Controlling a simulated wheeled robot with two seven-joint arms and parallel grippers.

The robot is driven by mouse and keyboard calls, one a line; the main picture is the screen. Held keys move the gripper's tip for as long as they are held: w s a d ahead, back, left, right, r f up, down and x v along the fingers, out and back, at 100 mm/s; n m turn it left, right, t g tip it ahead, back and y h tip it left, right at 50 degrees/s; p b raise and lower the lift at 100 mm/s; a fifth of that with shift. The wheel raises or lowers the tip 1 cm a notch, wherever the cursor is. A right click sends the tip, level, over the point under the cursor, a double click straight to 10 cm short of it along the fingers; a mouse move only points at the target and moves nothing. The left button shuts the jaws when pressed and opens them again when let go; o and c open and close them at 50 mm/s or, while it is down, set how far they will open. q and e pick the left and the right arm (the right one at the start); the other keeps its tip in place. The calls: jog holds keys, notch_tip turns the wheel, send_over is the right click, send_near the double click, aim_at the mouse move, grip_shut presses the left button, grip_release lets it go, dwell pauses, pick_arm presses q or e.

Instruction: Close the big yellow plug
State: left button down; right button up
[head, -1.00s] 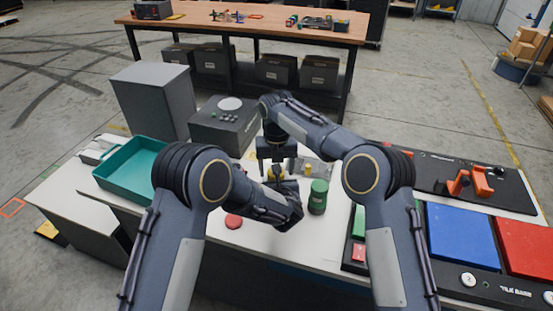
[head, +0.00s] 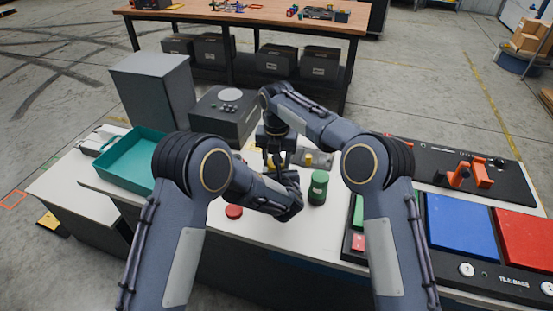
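Small yellow parts show around my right gripper (head: 277,155), near the middle of the white table. One yellow piece (head: 308,159) is on a grey block just right of it; I cannot tell which is the big plug. My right gripper points down from above, with its fingers low near the yellow parts. My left gripper (head: 292,184) reaches in from the left, just below and in front of the right one. Its fingertips are mostly hidden by its own wrist. The grip of both is too small and covered to tell.
A green cylinder (head: 318,187) stands close to the right of my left gripper. A red disc (head: 234,212) lies on the table in front. A teal tray (head: 118,175), a dark box (head: 226,118) and a panel with blue and red pads (head: 462,232) surround the work area.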

jog(key=shift+d, duration=0.1)
jog(key=o, duration=1.1)
jog(key=shift+r, duration=2.25)
jog(key=shift+c, duration=0.4)
